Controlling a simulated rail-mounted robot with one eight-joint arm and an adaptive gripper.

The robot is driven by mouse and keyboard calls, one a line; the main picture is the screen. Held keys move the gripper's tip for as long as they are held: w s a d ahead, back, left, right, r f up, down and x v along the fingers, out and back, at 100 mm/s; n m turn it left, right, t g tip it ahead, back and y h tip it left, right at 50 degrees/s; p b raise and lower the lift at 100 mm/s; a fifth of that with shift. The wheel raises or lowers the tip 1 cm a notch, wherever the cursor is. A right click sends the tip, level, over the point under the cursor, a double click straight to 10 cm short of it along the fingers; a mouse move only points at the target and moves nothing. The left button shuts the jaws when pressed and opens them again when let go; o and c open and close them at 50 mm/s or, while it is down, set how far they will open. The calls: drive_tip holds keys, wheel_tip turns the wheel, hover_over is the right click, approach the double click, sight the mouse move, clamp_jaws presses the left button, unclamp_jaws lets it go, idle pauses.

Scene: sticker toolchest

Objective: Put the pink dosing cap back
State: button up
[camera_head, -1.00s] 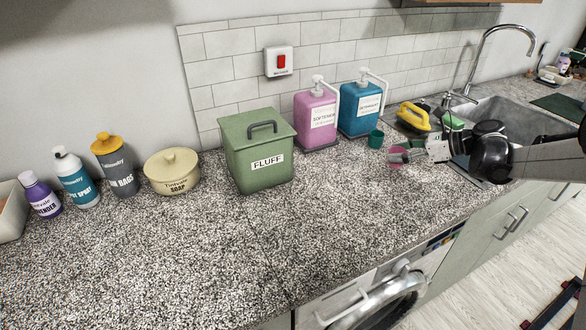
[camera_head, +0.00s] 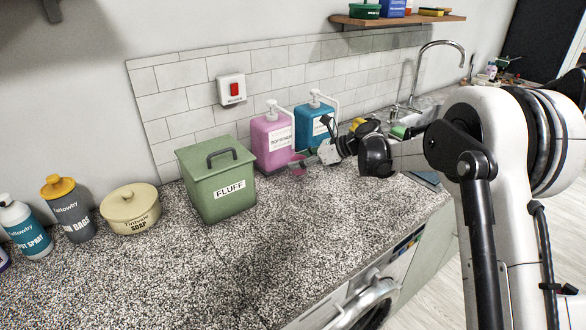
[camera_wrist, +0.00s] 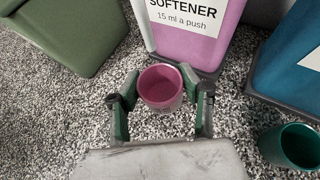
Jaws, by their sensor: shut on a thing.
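My gripper (camera_wrist: 160,84) is shut on the pink dosing cap (camera_wrist: 160,88), with one finger on each side. The cap is a small pink cup with its open mouth up. In the head view the cap (camera_head: 298,171) is in front of the right part of the pink softener dispenser (camera_head: 268,150). In the wrist view the dispenser (camera_wrist: 202,48) stands just beyond the cap, on a dark base. I cannot tell the exact gap between cap and counter. The blue detergent dispenser (camera_head: 311,130) stands to the right.
A teal cup (camera_wrist: 291,148) stands in front of the blue dispenser. A green FLUFF bin (camera_head: 222,185) is close on the left. A cream soap pot (camera_head: 131,207) and bottles are further left. The front counter (camera_head: 290,240) is clear. The sink is at right.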

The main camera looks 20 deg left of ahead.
drive_tip(key=shift+a, duration=0.85)
drive_tip(key=shift+a+f, duration=0.1)
drive_tip(key=shift+f, duration=1.65)
drive_tip(key=shift+f, duration=0.2)
drive_tip(key=o, duration=0.9)
drive_tip(key=shift+c, duration=0.2)
drive_tip(key=shift+r, duration=0.2)
